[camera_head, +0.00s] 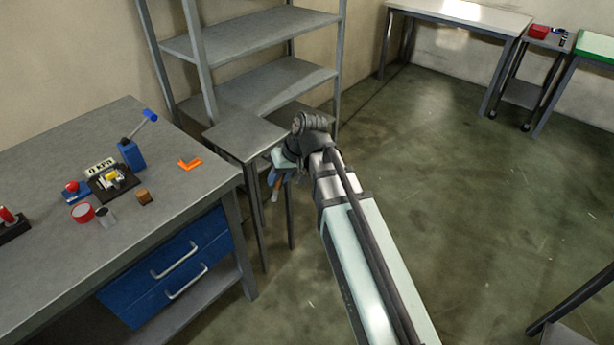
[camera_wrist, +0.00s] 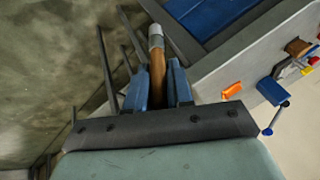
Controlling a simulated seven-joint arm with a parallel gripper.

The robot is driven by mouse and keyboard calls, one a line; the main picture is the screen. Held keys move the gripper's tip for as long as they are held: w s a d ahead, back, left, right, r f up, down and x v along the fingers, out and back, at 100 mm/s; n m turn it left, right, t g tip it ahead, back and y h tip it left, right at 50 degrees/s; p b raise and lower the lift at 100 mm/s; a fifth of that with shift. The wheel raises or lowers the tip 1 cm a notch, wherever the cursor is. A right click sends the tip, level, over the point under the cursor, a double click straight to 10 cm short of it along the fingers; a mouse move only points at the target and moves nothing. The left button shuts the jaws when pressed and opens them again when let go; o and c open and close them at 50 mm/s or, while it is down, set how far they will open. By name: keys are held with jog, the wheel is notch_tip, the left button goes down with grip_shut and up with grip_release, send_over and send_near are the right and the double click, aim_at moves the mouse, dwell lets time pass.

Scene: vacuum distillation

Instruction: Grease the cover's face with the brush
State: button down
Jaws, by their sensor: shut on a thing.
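My gripper (camera_wrist: 159,84) has its two blue fingers shut on a brush (camera_wrist: 157,70) with a brown wooden handle and a pale grey end pointing away from the wrist. In the head view my gripper (camera_head: 277,178) hangs past the right end of the grey bench, in front of a small grey stand, with the brush (camera_head: 275,195) pointing down. It is apart from everything on the bench. I cannot tell for certain which thing is the cover. A black plate (camera_head: 103,190) with yellow and pale parts lies on the bench, and a red round tin (camera_head: 82,212) stands nearby.
The bench (camera_head: 190,207) also holds a blue hand pump (camera_head: 132,155) with a lever, a "0 KPA" sign (camera_head: 100,167), an orange bracket (camera_head: 189,165), a wooden block (camera_head: 144,197), a grey cup (camera_head: 104,215) and a red-knobbed blue block (camera_head: 74,193). Its right front is clear. Shelves (camera_head: 258,85) stand behind.

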jog(key=s+a+r+n+g, duration=0.15)
jog(key=a+r, duration=0.25)
jog(key=a, duration=1)
jog(key=s+a+r+n, duration=0.15)
jog(key=a+r, duration=0.25)
jog(key=a, duration=1.1)
jog(key=s+a+r+n+g, duration=0.1)
jog(key=a+r+n, duration=0.3)
jog(key=a, duration=1)
jog(key=w+a+r+m+t, duration=0.4)
jog(key=w+a+r+m, duration=0.2)
jog(key=w+a+m, duration=0.2)
jog(key=shift+w+a+m+h, duration=0.2)
jog(key=shift+w+m+h, duration=0.2)
jog(key=shift+w+m, duration=0.65)
jog(key=shift+s+f+m, duration=0.1)
jog(key=shift+s+m, duration=0.15)
jog(key=shift+s, duration=0.05)
jog(key=shift+f, duration=2.35)
jog(key=shift+f, duration=0.15)
jog(key=shift+d+f, duration=0.15)
jog(key=shift+f, duration=2.4)
